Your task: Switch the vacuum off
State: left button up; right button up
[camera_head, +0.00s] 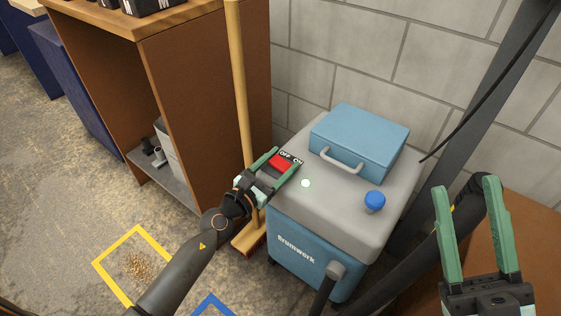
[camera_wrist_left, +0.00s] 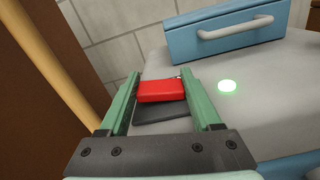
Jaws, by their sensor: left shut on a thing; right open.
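The vacuum (camera_head: 335,215) has a grey top and a blue body lettered "Brumwork". Its red switch (camera_head: 281,164) sits on the top's left side by a black OFF/ON label (camera_head: 293,158); it also shows in the left wrist view (camera_wrist_left: 162,91). A round green-white light (camera_head: 305,184) glows near the switch. My left gripper (camera_head: 284,160) has its green fingers on either side of the red switch, shut on it; they also show in the left wrist view (camera_wrist_left: 161,80). My right gripper (camera_head: 466,188) is open and empty at the right, apart from the vacuum.
A blue case (camera_head: 362,133) with a grey handle lies on the vacuum's top, near a blue knob (camera_head: 374,202). A wooden broom (camera_head: 240,90) stands left of the vacuum, beside a brown cabinet (camera_head: 205,105). A yellow floor square (camera_head: 112,252) surrounds some crumbs (camera_head: 141,267).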

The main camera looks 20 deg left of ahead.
pick_arm(q)
jog(key=c, duration=0.5)
jog(key=shift+a+r+n+p, duration=0.15)
jog(key=shift+n+p, duration=0.4)
jog(key=shift+n, duration=0.55)
jog(key=shift+a+n, duration=0.1)
jog(key=shift+n, duration=1.1)
jog(key=o, duration=1.4)
